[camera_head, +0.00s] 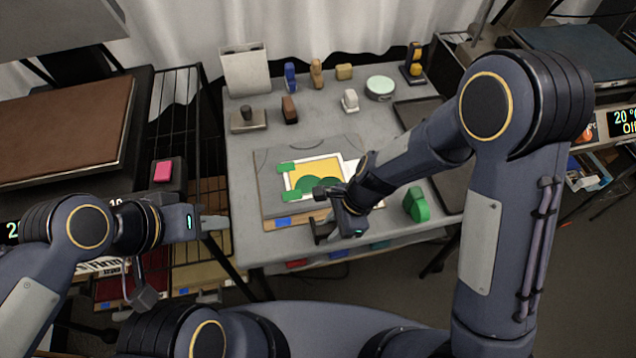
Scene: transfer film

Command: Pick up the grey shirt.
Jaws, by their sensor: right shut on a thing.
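The grey shirt (268,183) lies flat on the table, its neckline at the far side. A print with a yellow field, white border and green shapes (312,172) lies on it. My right gripper (338,232) is at the shirt's near right edge, shut. It appears to hold the shirt's edge, but the fingers hide the contact. My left gripper (222,223) is at the table's left edge, apart from the shirt. Its finger opening cannot be made out.
A wooden board edge (290,223) shows under the shirt's near side. A green block (416,205) stands to the right. Several small objects, including a round tin (380,88), stand at the back. A black wire rack (178,100) and a brown-topped press (62,120) are left.

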